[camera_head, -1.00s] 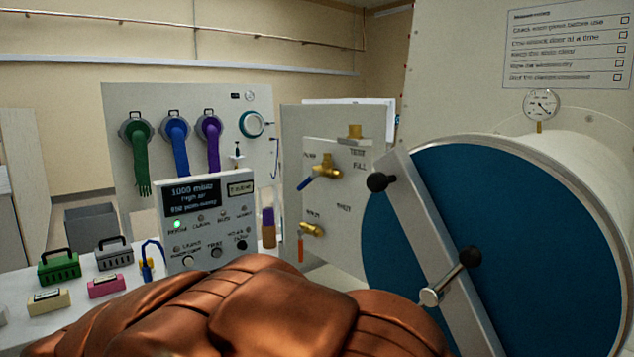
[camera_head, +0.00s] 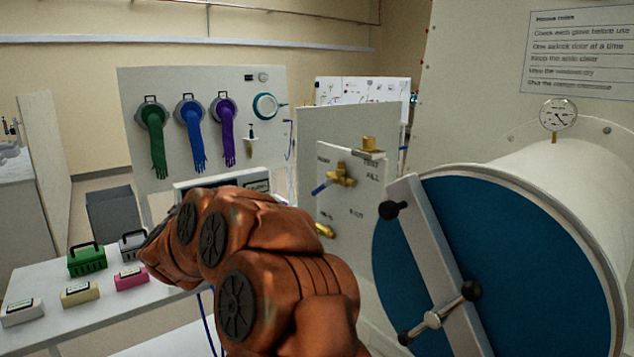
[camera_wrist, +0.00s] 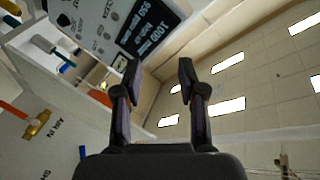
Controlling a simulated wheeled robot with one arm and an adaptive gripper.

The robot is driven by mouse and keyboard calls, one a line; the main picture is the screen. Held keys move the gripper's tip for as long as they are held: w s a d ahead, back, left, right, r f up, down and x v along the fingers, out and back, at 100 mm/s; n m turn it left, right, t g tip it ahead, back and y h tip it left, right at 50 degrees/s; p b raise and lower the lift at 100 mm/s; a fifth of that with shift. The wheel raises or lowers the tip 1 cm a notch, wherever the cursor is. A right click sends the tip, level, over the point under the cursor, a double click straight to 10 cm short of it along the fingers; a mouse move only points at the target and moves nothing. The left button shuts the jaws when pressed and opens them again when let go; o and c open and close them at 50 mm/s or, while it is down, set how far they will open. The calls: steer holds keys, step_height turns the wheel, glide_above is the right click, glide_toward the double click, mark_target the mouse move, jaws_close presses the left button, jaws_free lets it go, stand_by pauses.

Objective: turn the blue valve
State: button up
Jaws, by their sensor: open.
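The blue valve (camera_head: 340,178) is a brass fitting on the upright white panel in the head view. Its blue lever (camera_head: 321,188) points down and to the left. A second brass valve (camera_head: 324,230) sits lower on the panel, partly covered by my arm; its handle is hidden.
A large blue round door (camera_head: 520,250) with a crossbar stands close at right. The control box (camera_head: 262,176) is mostly behind my arm; its display shows in the wrist view (camera_wrist: 150,28). Green, blue and purple gloves hang on a panel behind. A white table (camera_head: 110,318) holds small boxes.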

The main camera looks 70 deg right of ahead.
steer(key=s+d+r+m+g+h+p, duration=0.2)
steer(key=s+d+m+g+h, duration=0.25)
steer(key=s+d, duration=0.55)
steer(key=m+g+p, duration=0.1)
steer(key=m+g, duration=0.5)
steer(key=g, duration=0.4)
glide_toward(316, 191)
steer(key=x, duration=0.4)
steer(key=shift+t+h, duration=0.25)
steer(key=shift+p+x, duration=1.35)
steer(key=shift+x, duration=2.1)
steer(key=shift+s+f, duration=0.1)
steer(key=shift+f, duration=0.05)
steer(key=shift+c, duration=0.3)
jaws_close()
